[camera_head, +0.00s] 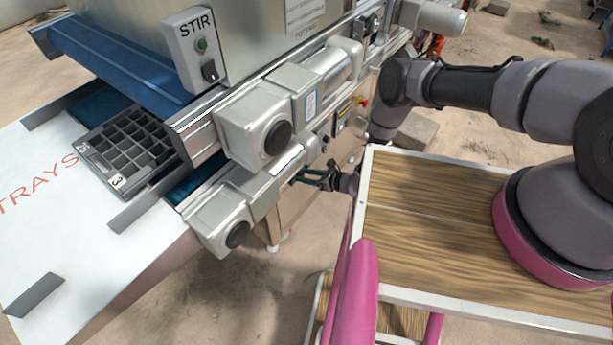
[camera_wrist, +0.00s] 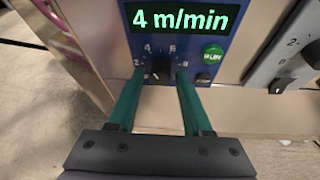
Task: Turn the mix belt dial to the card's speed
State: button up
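In the wrist view a blue panel (camera_wrist: 228,30) has a display (camera_wrist: 186,18) reading "4 m/min". Below it is a dark dial (camera_wrist: 157,70) with a scale around it; 2, 4 and 6 show. My gripper (camera_wrist: 159,77) has its two green fingers apart, one on each side of the dial. I cannot tell whether they touch it. In the head view my gripper (camera_head: 303,178) is beside the machine's lower side, and the dial is hidden there. A white card with a blue edge (camera_head: 311,104) is on the machine, too small to read.
A green RUN button (camera_wrist: 213,53) and a dark knob (camera_wrist: 203,78) are right of the dial. A grey box (camera_wrist: 290,62) with another knob is farther right. In the head view, motor housings (camera_head: 247,128) stick out near my gripper, and a black cell tray (camera_head: 105,177) lies left.

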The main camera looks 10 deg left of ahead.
grip_shut()
jog(key=m+g, duration=0.1)
jog(key=m, duration=0.1)
jog(key=m+g+y, duration=0.1)
jog(key=shift+w+d+f+m, duration=0.1)
jog(key=shift+w+m, duration=0.05)
jog(key=shift+m, duration=0.25)
jog(key=shift+o, duration=2.2)
grip_release()
